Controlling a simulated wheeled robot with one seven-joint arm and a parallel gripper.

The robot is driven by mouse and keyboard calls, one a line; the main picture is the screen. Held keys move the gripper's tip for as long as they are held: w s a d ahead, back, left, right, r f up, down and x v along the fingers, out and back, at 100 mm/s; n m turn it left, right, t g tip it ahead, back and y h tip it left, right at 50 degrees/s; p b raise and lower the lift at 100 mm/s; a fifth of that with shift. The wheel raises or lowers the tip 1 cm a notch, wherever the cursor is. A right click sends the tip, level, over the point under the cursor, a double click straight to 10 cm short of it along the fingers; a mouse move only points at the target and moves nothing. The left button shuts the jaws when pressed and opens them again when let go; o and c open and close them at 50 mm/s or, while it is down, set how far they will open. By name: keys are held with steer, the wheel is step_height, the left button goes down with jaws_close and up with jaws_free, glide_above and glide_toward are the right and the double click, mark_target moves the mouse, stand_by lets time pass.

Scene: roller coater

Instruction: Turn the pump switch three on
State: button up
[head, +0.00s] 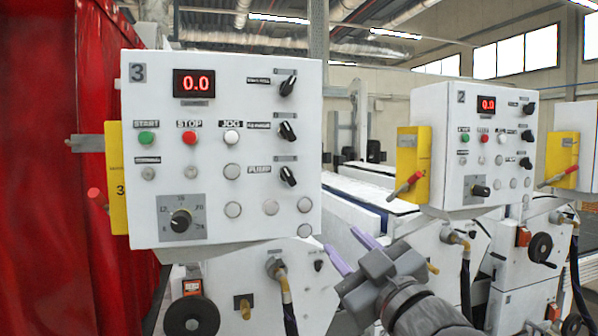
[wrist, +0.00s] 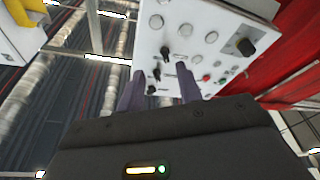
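The pump switch (head: 288,176) of panel three is a black rotary knob, lowest of the right-hand column, beside a "PUMP" label. In the head view its grip is tilted from upper left to lower right. In the wrist view, where the panel looks upside down, the knob (wrist: 165,54) shows just beyond and between the fingertips. My gripper (head: 348,249) is open and empty, with purple fingers apart. In the head view it is below and right of the panel box. It touches no knob that I can see.
The white panel box (head: 215,235) marked 3 also has two more black knobs (head: 287,131) above, a dial (head: 181,221), and green and red buttons. A yellow holder (head: 117,180) and red curtain (head: 40,180) are at left. Panel 2 (head: 462,100) stands at right.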

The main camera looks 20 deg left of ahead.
steer(key=r, duration=0.1)
steer(key=s+a+r+n+y, duration=0.1)
steer(key=shift+s+r, duration=0.2)
steer(key=shift+r, duration=0.15)
steer(key=p, duration=0.9)
glide_toward(290, 179)
steer(key=x, duration=0.8)
steer(key=shift+w+a+r, duration=0.1)
steer(key=shift+w+r, duration=0.1)
steer(key=shift+r, duration=0.05)
steer(key=shift+w+a, duration=0.4)
steer(key=shift+a, duration=0.05)
jaws_close()
